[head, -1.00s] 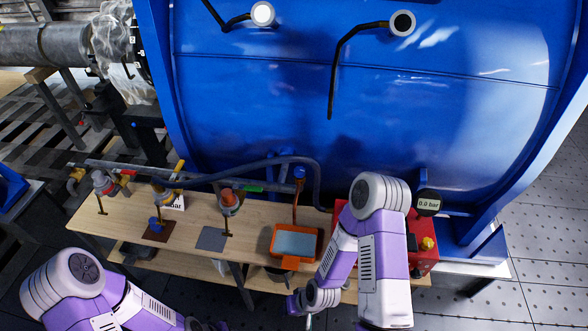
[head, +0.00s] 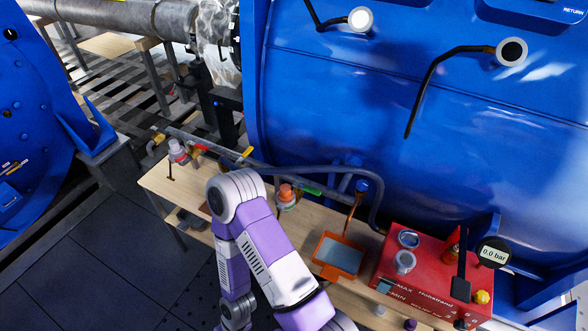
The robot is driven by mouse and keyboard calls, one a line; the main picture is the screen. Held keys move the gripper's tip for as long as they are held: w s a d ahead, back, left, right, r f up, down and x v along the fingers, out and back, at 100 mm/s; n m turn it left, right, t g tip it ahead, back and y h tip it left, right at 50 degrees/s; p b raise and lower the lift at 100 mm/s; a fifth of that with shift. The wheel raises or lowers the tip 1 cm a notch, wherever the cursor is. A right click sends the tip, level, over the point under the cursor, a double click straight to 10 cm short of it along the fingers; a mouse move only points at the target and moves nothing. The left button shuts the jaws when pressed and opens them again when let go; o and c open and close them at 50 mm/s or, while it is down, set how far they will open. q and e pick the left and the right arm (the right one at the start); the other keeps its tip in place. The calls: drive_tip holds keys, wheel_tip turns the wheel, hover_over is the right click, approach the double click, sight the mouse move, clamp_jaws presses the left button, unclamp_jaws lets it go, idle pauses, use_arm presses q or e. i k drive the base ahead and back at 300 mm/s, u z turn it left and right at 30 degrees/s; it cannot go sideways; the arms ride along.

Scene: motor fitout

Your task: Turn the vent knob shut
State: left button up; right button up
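A red pump-like box (head: 425,268) stands at the right end of the wooden bench. A small yellow knob (head: 481,297) sits at its right end, next to an upright black lever (head: 461,278). A small dark red knob (head: 410,324) shows at its front, near the bottom edge. No label tells me which one is the vent knob, and I cannot tell how far either is turned. One of my purple and white arms is bent across the middle, in front of the bench; I cannot tell which arm. Neither gripper shows.
A dial reading 0.0 bar (head: 493,252) stands right of the box. An orange tray (head: 340,255) and an orange-capped valve (head: 287,196) are on the bench (head: 160,185). A dark hose (head: 300,174) runs behind them, before the big blue tank (head: 400,130). Floor is clear at lower left.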

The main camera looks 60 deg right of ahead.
sight(362, 185)
drive_tip(key=u, duration=0.5)
drive_tip(key=k, duration=0.7)
drive_tip(key=z, duration=1.35)
